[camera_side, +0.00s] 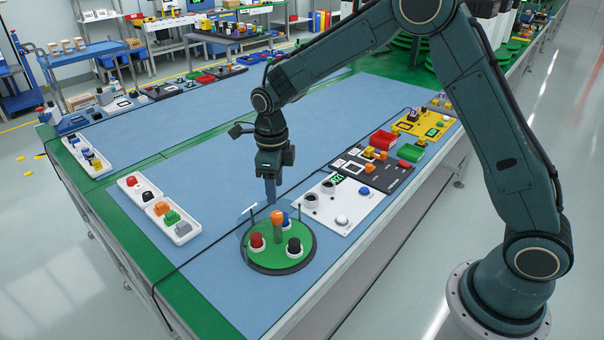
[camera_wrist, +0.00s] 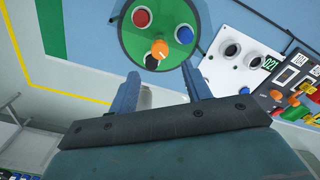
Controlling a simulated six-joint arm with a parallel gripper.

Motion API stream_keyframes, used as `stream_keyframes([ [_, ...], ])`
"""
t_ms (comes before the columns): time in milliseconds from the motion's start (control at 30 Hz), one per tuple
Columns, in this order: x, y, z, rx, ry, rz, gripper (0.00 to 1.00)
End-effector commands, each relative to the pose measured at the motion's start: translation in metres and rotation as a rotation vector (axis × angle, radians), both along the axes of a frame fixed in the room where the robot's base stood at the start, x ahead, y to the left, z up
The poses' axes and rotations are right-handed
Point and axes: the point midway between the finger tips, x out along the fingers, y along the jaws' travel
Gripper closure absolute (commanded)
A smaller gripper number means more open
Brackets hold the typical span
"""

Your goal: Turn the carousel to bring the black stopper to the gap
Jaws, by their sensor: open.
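The carousel is a round green disc (camera_side: 268,268) on a dark base, with an orange knob (camera_side: 277,218) standing at its middle. The black stopper (camera_side: 294,245) sits in a white seat at the front right of the disc in the side view. A red stopper (camera_side: 256,240) sits at the left and a blue one (camera_side: 285,219) at the back. My gripper (camera_side: 271,198) is open, pointing down above the back of the disc, apart from the knob.
A white panel (camera_side: 326,218) lies close on the right. White trays (camera_side: 183,234) with coloured pieces lie left.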

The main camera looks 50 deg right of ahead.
Motion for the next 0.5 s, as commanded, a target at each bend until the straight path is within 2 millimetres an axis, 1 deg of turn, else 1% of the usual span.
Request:
stream_keyframes([
  [33,0.001,0.000,0.010,0.000,-0.004,0.000,0.51],
  [200,0.000,0.000,0.036,0.000,-0.004,0.000,0.51],
  [333,0.000,0.000,0.049,-0.001,-0.003,0.000,0.51],
  [500,0.000,0.000,0.057,-0.001,-0.001,0.000,0.51],
])
